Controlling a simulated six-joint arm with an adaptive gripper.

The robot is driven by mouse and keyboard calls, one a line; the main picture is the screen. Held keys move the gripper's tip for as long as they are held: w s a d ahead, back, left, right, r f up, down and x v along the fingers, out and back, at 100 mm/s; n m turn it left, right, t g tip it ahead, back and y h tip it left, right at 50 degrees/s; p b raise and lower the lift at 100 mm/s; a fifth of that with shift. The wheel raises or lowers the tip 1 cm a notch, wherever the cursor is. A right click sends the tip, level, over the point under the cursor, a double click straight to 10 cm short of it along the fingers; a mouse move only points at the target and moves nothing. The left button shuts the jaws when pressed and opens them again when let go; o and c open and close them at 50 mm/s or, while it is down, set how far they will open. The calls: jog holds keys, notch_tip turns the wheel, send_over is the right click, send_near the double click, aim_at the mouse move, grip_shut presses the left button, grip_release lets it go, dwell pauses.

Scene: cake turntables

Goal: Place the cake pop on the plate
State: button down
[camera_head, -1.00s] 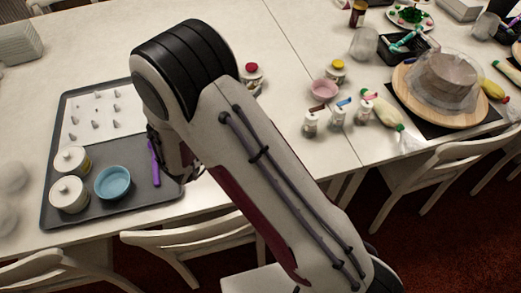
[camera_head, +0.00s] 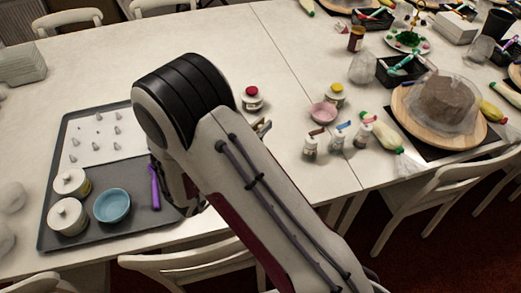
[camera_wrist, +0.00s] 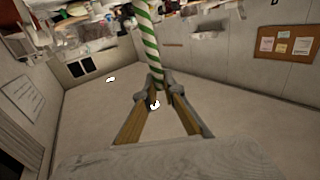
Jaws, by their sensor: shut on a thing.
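In the wrist view my gripper (camera_wrist: 156,92) is shut on a green-and-white striped stick (camera_wrist: 150,45), taken to be the cake pop's. The stick runs up from the fingertips past the top edge of that view. The cake pop's head cannot be made out. In the head view my arm hides most of the gripper and the cake pop. A white plate (camera_head: 426,46) with green and coloured bits on it is at the upper right of the head view, well apart from my arm.
A grey tray (camera_head: 107,236) at the left holds two lidded jars, a blue bowl (camera_head: 112,205), a purple tool (camera_head: 155,187) and piping tips. To the right are small bottles (camera_head: 337,139), a pink bowl (camera_head: 322,112) and a wrapped cake on a wooden turntable (camera_head: 408,112). The upper middle table is clear.

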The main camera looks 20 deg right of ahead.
jog(key=shift+f, duration=1.85)
jog(key=shift+f, duration=2.15)
jog(key=c, duration=2.2)
grip_release()
jog(key=shift+o, duration=0.2)
jog(key=v, duration=1.2)
jog(key=shift+w, duration=0.15)
